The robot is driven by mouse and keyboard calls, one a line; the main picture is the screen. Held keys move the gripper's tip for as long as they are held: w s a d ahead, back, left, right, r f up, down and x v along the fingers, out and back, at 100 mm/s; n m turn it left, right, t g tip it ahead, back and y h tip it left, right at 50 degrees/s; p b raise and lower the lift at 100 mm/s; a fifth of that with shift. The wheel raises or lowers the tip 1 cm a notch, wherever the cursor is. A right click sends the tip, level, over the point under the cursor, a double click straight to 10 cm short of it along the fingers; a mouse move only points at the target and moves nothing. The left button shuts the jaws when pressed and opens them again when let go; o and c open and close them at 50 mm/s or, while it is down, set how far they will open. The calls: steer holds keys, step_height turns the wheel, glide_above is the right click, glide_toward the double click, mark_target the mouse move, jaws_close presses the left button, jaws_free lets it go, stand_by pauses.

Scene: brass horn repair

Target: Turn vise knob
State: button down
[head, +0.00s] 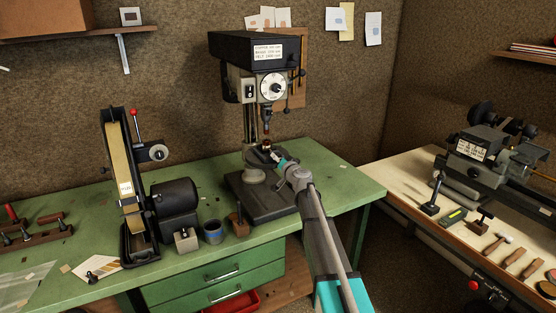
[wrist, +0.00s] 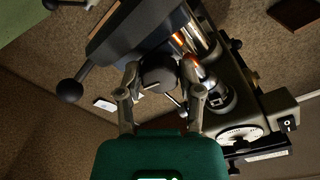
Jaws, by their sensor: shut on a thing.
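The drill press (head: 246,50) stands on the green workbench. A dark round knob, the vise knob (wrist: 157,72), with a pale mark on its face, sits between my gripper's fingers (wrist: 160,78) in the wrist view. The fingers are closed on it from both sides. In the head view my gripper (head: 274,156) reaches in from the lower right to the drill press table, just below the chuck (head: 267,127). The vise there is small and partly hidden by my gripper, so its jaws cannot be made out.
A belt sander (head: 130,185) with a motor stands left on the green bench (head: 345,186). A blue-banded cup (head: 213,232) and small blocks lie in front. A lathe (head: 478,160) and hand tools are on the right-hand bench. The green bench's right end is mostly clear.

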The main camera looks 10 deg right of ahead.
steer(key=shift+m, duration=0.8)
steer(key=shift+c, duration=1.3)
jaws_free()
steer(key=shift+s, duration=0.15)
steer(key=v, duration=0.7)
steer(key=shift+s, duration=0.1)
